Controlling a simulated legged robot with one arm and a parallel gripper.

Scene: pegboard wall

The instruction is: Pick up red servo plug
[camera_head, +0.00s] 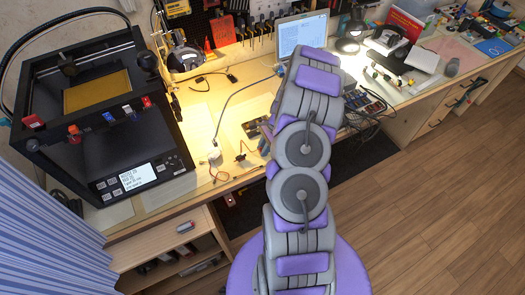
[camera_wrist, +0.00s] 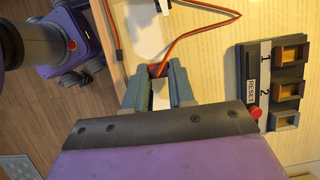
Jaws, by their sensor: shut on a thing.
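In the wrist view the red servo plug (camera_wrist: 158,70) sits between the two fingertips of my gripper (camera_wrist: 157,76). The fingers are shut on it, one on each side. A red-brown cable (camera_wrist: 193,35) runs from the plug up and to the right. Much of the plug is hidden by the fingers. In the head view my arm covers most of the gripper, and I cannot make out the plug there.
A board with a RESET label and red button (camera_wrist: 253,112) lies right of the gripper in the wrist view. The head view shows a 3D printer (camera_head: 95,110) at left, a laptop (camera_head: 302,35) behind, and loose cables on the bench.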

